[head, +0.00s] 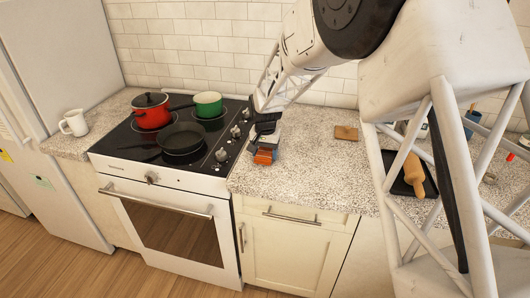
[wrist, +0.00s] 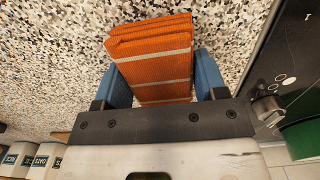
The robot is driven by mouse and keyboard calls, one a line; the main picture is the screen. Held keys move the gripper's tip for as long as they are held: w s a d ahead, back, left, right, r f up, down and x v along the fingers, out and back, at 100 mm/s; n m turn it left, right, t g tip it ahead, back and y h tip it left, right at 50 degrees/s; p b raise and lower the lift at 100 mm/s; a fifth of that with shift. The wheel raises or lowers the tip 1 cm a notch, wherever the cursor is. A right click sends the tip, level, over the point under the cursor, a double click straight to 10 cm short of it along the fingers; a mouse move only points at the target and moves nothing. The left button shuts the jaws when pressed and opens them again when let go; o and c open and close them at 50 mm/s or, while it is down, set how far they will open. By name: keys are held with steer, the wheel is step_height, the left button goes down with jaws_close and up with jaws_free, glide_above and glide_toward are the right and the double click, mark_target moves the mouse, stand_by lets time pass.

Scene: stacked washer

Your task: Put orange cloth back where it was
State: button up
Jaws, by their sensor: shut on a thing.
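The orange cloth (wrist: 152,62) is folded, with pale stripes, and sits between the two blue fingers of my gripper (wrist: 160,85) in the wrist view. My gripper is shut on it. In the head view the cloth (head: 264,157) shows just under my gripper (head: 265,148), above or on the speckled counter right of the stove. I cannot tell whether the cloth touches the counter.
The black stovetop (head: 222,150) with knobs is close on the left, holding a red pot (head: 151,115), a green pot (head: 208,104) and a dark pan (head: 181,138). A brown wooden block (head: 346,133) lies behind right. The counter (head: 310,180) between is clear. A rolling pin (head: 414,176) lies further right.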

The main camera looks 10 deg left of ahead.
mark_target(265, 151)
steer(key=shift+f, duration=0.1)
steer(key=o, duration=0.9)
step_height(265, 151, up, 12)
steer(key=shift+r, duration=0.1)
stand_by(0.5)
stand_by(0.8)
